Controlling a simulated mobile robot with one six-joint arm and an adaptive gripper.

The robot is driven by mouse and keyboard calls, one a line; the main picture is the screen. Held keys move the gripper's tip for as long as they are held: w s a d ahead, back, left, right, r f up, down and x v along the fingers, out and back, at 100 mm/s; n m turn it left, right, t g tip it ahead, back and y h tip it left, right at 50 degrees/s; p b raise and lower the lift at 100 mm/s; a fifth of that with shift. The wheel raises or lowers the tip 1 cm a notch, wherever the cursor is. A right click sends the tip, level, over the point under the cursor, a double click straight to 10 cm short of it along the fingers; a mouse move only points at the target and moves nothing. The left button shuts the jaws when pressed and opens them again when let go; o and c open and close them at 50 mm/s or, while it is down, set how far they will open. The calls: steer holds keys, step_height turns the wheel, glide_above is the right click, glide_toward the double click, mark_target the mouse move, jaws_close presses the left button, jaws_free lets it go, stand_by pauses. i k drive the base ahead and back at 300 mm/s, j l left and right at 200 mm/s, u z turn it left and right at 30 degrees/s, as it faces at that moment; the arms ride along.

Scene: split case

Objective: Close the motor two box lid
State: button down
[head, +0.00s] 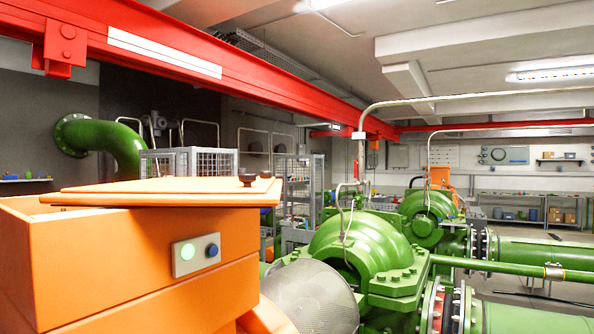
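An orange box (150,260) stands close in front at the lower left of the head view. Its flat orange lid (165,191) lies roughly level at the top of the box and reaches past its right side. The lid does not line up with the box, and part of the box's top at the left is uncovered. No label shows that this is motor two's box. My gripper is not in view.
A green pump casing (365,246) with flanges and a grey mesh guard (312,298) stand right of the box. Green pipes (530,257) run to the right. A red overhead beam (220,57) crosses above. Wire cages (188,164) stand behind the box.

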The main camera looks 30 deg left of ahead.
mark_target(247, 191)
steer(key=i+u, duration=0.15)
steer(key=i, duration=0.5)
steer(key=i+l+u, duration=0.1)
steer(key=i, duration=0.55)
steer(key=i+l+u, duration=0.15)
steer(key=i, duration=0.5)
